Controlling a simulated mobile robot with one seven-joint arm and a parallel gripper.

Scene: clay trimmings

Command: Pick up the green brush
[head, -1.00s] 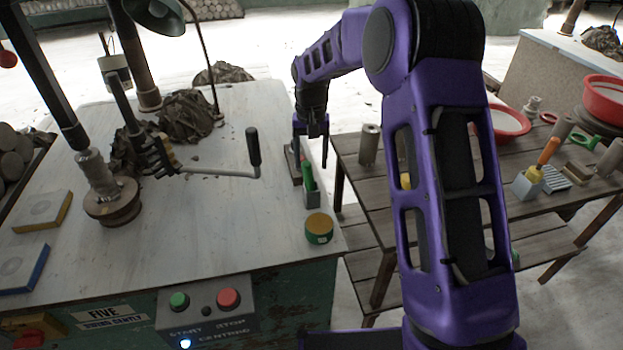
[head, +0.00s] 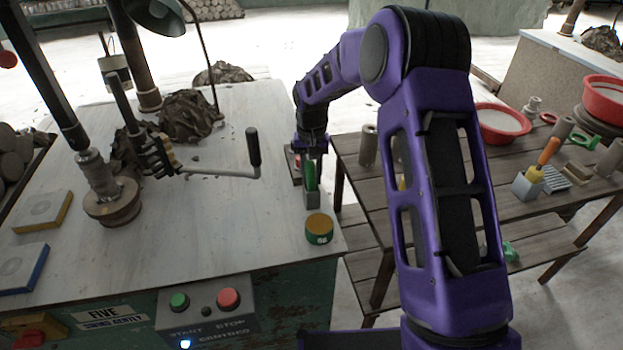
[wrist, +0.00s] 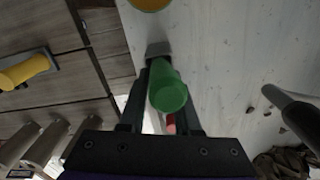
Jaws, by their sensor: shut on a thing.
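The green brush (head: 311,176) stands with its handle up in a small grey holder (head: 312,200) near the right edge of the whitish worktable (head: 230,235). My gripper (head: 312,168) is over it with the fingers pointing down, shut on the green handle. In the wrist view the green handle (wrist: 168,92) lies between the two dark fingers, and part of the grey holder (wrist: 159,49) shows beyond it. The brush's lower end is hidden in the holder.
A crank handle (head: 253,148) rises to the left. A wooden slatted table (head: 365,190) stands to the right, with an orange-handled brush (head: 548,150) on it.

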